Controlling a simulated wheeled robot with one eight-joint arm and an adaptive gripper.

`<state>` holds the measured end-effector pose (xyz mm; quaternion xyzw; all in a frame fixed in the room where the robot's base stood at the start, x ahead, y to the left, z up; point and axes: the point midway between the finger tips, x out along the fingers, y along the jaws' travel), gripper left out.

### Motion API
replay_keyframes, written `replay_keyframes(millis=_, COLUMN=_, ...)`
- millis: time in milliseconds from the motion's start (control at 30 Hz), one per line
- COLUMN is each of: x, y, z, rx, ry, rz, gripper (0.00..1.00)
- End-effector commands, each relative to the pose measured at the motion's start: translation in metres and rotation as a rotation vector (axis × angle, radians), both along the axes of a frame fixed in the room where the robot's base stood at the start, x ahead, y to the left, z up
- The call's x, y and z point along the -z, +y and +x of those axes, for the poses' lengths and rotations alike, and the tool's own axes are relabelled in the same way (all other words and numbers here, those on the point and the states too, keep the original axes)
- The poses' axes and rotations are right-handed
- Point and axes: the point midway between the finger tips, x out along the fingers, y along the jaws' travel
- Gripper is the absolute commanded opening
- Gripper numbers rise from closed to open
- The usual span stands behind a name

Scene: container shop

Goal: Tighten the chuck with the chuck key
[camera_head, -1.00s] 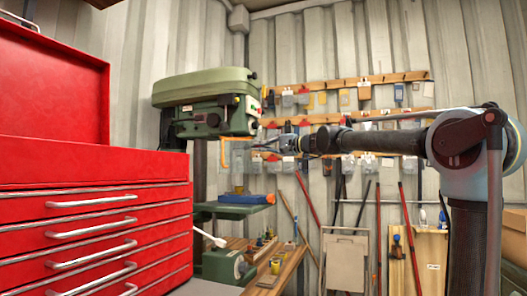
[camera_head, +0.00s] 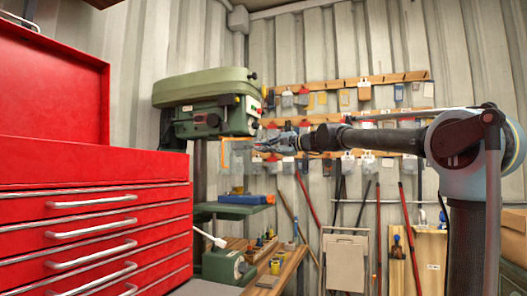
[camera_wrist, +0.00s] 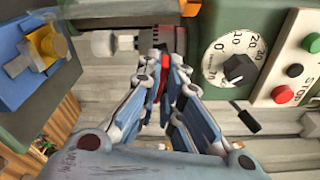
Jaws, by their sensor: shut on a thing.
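The green drill press (camera_head: 205,105) stands left of centre in the head view. Its chuck (camera_wrist: 170,38) shows at the top centre of the wrist view, with a pale cylindrical piece (camera_wrist: 105,43) in line beyond its end. My gripper (camera_wrist: 163,68) is shut on the chuck key (camera_wrist: 163,73), of which a red part shows between the fingers. The fingertips are right at the side of the chuck. I cannot tell whether the key's tip sits in the chuck's hole. In the head view my gripper (camera_head: 272,144) is beside the press, below its head.
A blue vise (camera_wrist: 38,62) is on the press table. The control panel with dial (camera_wrist: 236,68) and buttons is close to the right of my fingers; a black lever (camera_wrist: 245,116) is near. A red tool chest (camera_head: 95,225) fills the left of the head view.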

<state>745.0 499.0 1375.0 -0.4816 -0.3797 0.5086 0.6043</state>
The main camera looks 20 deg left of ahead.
Motion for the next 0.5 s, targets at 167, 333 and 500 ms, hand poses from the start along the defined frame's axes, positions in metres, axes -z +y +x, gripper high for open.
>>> replay_keyframes(millis=167, x=-0.0002, y=0.0, z=0.0001, rx=0.0, ry=0.02, rz=0.002, gripper=0.0)
replay_keyframes(millis=333, x=-0.0007, y=-0.0002, z=0.0005, rx=0.001, ry=0.15, rz=0.012, gripper=0.0)
replay_keyframes(millis=500, x=-0.0009, y=-0.0002, z=0.0003, rx=0.0, ry=0.246, rz=0.019, gripper=0.0)
